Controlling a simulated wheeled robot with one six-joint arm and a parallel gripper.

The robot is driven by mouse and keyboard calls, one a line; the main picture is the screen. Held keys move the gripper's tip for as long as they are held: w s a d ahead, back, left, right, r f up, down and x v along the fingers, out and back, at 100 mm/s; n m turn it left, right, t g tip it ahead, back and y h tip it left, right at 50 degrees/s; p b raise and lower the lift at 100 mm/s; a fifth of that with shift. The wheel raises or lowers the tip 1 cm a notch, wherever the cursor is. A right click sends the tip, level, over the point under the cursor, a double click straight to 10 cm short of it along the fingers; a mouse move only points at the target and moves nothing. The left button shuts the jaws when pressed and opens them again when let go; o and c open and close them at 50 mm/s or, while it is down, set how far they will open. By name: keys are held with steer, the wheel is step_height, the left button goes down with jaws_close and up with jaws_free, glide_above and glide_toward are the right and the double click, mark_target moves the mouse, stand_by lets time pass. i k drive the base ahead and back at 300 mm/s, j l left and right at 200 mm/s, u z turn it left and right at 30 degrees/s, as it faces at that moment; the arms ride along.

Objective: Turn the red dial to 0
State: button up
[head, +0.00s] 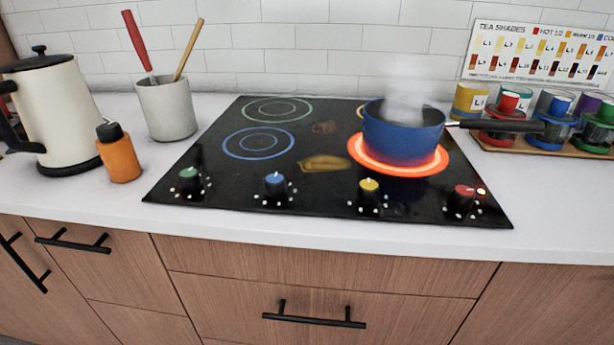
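The red dial (463,198) is the rightmost of the knobs along the front edge of the black cooktop (225,205). It has a black base and white dots around it. A small light (481,191) glows beside it. Its exact pointer setting is too small to tell. The front right burner (436,166) glows orange-red under a steaming blue pot (402,135). My gripper is not in view.
The green dial (189,180), blue dial (275,184) and yellow dial (369,191) stand left of the red one. The pot's black handle (505,126) points right over the counter. A kettle (55,110), an orange bottle (119,155) and a utensil crock (166,108) stand left.

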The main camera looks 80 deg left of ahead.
mark_target(462, 197)
steer(key=u, duration=2.35)
